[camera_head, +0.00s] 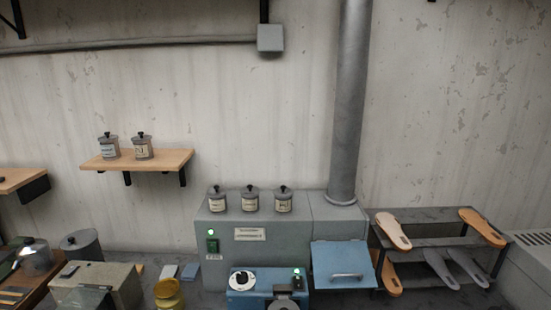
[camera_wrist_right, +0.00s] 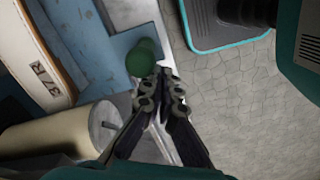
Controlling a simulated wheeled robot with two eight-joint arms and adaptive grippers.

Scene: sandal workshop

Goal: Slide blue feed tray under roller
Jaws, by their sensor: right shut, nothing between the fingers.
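In the right wrist view, the blue feed tray (camera_wrist_right: 122,42) is partly visible at the upper left. A pale sandal piece marked "37 R" (camera_wrist_right: 40,70) lies on or over it. A round green knob (camera_wrist_right: 140,60) is at the tray's right edge. The cream roller (camera_wrist_right: 62,130) with a metal end pin is at the lower left, close to the sandal piece. My right gripper (camera_wrist_right: 164,82) is shut and empty, its fingertips beside the knob; I cannot tell whether they touch it. My left gripper is not in view. The head view shows neither tray nor roller clearly.
In the head view, a grey machine (camera_head: 275,237) carries several lidded jars. A blue unit (camera_head: 262,290) and a blue panel with a handle (camera_head: 342,262) are in front. A rack (camera_head: 425,228) of sandal pieces is at right. Tiled floor (camera_wrist_right: 245,110) shows in the wrist view.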

